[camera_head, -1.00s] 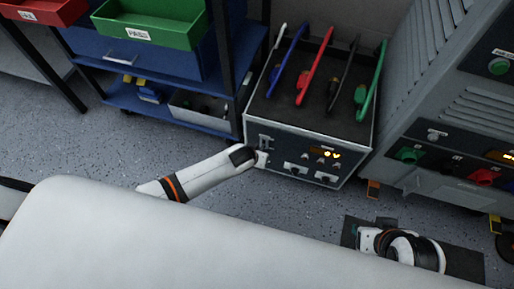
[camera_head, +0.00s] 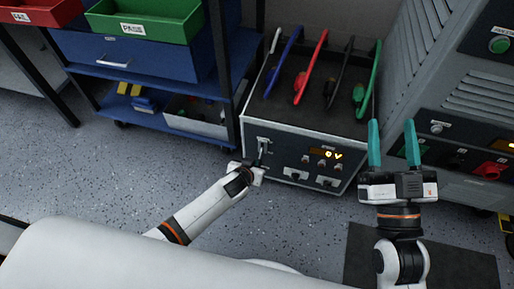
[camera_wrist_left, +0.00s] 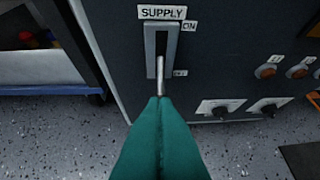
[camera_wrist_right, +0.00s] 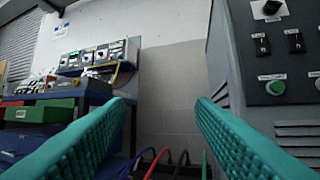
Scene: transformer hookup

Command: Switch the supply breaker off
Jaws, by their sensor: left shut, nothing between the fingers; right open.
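The supply breaker (camera_wrist_left: 162,42) is a grey slotted plate under a SUPPLY label on the front of the grey power unit. An ON label sits by its upper right and a smaller label, probably OFF, by its lower right. Its metal lever (camera_wrist_left: 160,78) points down, its tip at the lower label's level. My left gripper (camera_wrist_left: 160,100) is shut and empty, its teal fingertips just below the lever tip; I cannot tell whether they touch. In the head view, the breaker (camera_head: 263,143) is just above my left gripper (camera_head: 262,160). My right gripper (camera_head: 392,122) is open and empty, right of the unit.
Several coloured cables (camera_head: 312,68) lie on top of the unit. A blue shelf cart (camera_head: 135,75) with bins stands at left. A large grey cabinet (camera_head: 450,80) stands at right, close to my right gripper. The speckled floor in front is mostly clear.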

